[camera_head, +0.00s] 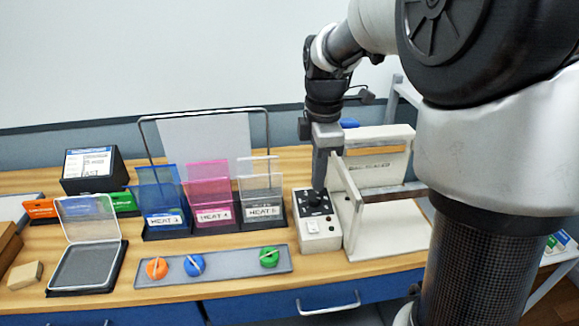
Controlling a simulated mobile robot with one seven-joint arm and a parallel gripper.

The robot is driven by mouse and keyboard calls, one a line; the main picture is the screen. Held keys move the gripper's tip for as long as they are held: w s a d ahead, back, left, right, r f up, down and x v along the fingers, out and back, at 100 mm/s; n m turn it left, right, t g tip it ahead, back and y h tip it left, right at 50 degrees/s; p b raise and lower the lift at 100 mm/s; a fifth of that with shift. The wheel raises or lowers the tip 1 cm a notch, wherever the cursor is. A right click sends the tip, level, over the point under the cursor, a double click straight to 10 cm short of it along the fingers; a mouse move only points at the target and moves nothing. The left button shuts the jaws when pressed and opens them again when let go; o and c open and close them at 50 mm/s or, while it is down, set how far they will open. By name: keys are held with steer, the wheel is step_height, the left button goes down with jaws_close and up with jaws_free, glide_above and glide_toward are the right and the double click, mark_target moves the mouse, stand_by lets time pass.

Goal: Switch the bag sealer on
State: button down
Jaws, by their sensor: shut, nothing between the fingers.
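The bag sealer (385,222) is a cream frame with a dark cross bar, at the right of the wooden bench. A control box (319,236) with a black top plate and a white lower panel stands at its left side. My gripper (318,191) points down over the black top plate of the box. Its fingers are shut with nothing between them, and their tips are at or just above a knob or switch there. Whether they touch it cannot be told, as the tips partly hide it.
Blue, pink and clear holders (211,204) labelled HEAT stand left of the box. A grey tray (218,277) with orange, blue and green round pieces lies in front. An open clear-lidded case (85,265) and a dark display stand (93,169) are further left.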

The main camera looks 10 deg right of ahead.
mark_target(314, 231)
stand_by(0.3)
step_height(314, 231, down, 14)
steer(key=shift+w+f+b, duration=0.1)
steer(key=shift+w+b, duration=0.05)
steer(key=shift+b, duration=0.2)
stand_by(0.4)
steer(key=shift+f+b, duration=0.4)
steer(key=shift+r, duration=0.25)
steer(key=shift+s+f, duration=0.1)
steer(key=shift+s, duration=0.1)
steer(key=shift+w, duration=0.15)
